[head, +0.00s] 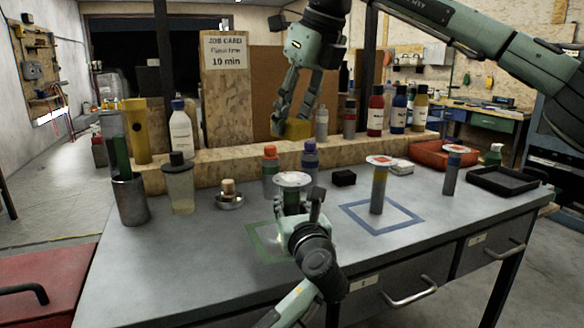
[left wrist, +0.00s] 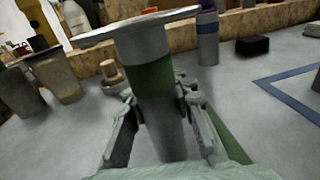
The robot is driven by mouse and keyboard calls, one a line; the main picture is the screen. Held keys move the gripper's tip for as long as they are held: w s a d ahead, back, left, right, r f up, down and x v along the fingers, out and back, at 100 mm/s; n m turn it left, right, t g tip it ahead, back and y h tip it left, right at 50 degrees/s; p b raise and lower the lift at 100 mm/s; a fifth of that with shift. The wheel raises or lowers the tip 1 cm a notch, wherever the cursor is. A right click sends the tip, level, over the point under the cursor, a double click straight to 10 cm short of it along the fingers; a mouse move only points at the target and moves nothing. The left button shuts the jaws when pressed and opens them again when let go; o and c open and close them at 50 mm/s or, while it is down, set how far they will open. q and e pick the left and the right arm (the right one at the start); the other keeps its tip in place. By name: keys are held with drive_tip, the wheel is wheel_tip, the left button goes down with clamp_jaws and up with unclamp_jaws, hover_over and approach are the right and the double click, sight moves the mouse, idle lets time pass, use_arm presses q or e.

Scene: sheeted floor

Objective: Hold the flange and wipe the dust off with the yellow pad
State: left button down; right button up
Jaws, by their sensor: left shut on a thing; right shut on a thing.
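The flange is a pale round disc (head: 293,179) on a grey stem with a green band (left wrist: 152,80). My left gripper (head: 298,205) is shut around the stem below the disc, over the green-outlined square. In the left wrist view its fingers (left wrist: 160,125) close on both sides of the stem, and the disc is tilted in the picture. The yellow pad (head: 295,130) is held in my right gripper (head: 293,118), which points down from above. The pad is well above the disc and apart from it. Dust on the disc is too small to make out.
A similar part (head: 452,165) stands farther right, near a black tray (head: 502,180). Bottles (head: 270,170) stand behind the flange. A small metal dish (head: 229,201) lies to its left.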

drive_tip(key=shift+s+a, duration=0.45)
drive_tip(key=shift+a, duration=0.4)
drive_tip(key=shift+d+f, duration=0.1)
drive_tip(key=shift+f, duration=3.75)
drive_tip(key=shift+w+d+f, duration=0.15)
drive_tip(key=shift+d+f, duration=0.05)
drive_tip(key=shift+f, duration=0.05)
drive_tip(key=shift+c, duration=0.5)
drive_tip(key=shift+w+d, duration=0.4)
drive_tip(key=shift+d, duration=0.4)
drive_tip(key=shift+w+d, duration=0.4)
drive_tip(key=shift+d, duration=0.4)
drive_tip(key=a, duration=0.1)
drive_tip(key=s+a, duration=0.2)
drive_tip(key=shift+a, duration=0.4)
drive_tip(key=shift+w+r, duration=0.1)
drive_tip(key=shift+r, duration=4)
use_arm(q)
drive_tip(key=c, duration=1.2)
unclamp_jaws()
